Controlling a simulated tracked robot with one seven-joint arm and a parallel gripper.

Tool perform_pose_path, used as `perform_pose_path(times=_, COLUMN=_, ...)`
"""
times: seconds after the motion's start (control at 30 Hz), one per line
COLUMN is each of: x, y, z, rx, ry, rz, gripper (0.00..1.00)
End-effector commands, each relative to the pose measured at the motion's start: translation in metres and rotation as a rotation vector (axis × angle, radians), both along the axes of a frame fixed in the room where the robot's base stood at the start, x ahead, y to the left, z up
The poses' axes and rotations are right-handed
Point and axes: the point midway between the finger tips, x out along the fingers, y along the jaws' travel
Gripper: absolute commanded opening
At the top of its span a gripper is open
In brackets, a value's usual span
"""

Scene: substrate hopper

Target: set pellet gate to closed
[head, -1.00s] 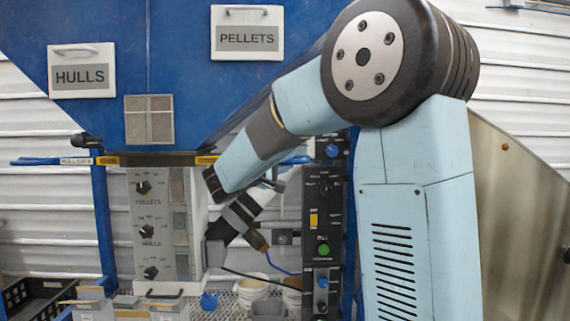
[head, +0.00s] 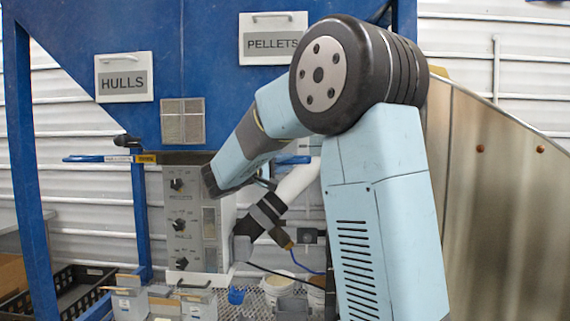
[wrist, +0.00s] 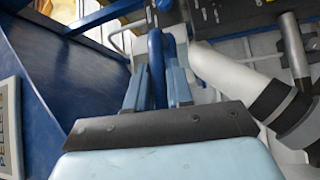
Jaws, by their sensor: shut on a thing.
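A blue handle (wrist: 157,62) stands between the two light-blue fingers of my gripper (wrist: 157,75) in the wrist view. The gripper is shut on this handle. I take it to be the pellet gate handle, though its label does not show. In the head view a blue piece (head: 293,159) shows beside my arm under the hopper (head: 225,85); my arm hides the gripper itself and most of the gate there. The PELLETS sign (head: 272,43) is partly covered by my arm.
The other blue handle, of the hull gate (head: 85,158), sticks out left. A grey control panel (head: 180,222) hangs below the hopper. White buckets (head: 278,285) and small containers stand below on a mesh surface. A metal panel (head: 500,200) stands at right.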

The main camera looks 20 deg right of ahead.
Motion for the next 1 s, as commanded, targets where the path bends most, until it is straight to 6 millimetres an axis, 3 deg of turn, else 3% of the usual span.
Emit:
perform_pose_path(times=0.17, x=0.001, y=0.004, z=-0.005, rx=0.003, ry=0.011, rz=0.008, gripper=0.00)
perform_pose_path(times=0.2, x=0.001, y=0.005, z=-0.005, rx=0.003, ry=0.011, rz=0.008, gripper=0.24)
perform_pose_path(times=0.4, x=0.001, y=0.003, z=-0.003, rx=0.002, ry=0.007, rz=0.005, gripper=0.41)
perform_pose_path(times=0.73, x=-0.002, y=0.006, z=-0.002, rx=0.001, ry=0.003, rz=0.002, gripper=0.41)
perform_pose_path(times=1.0, x=-0.016, y=0.045, z=-0.008, rx=0.001, ry=0.003, rz=0.004, gripper=0.41)
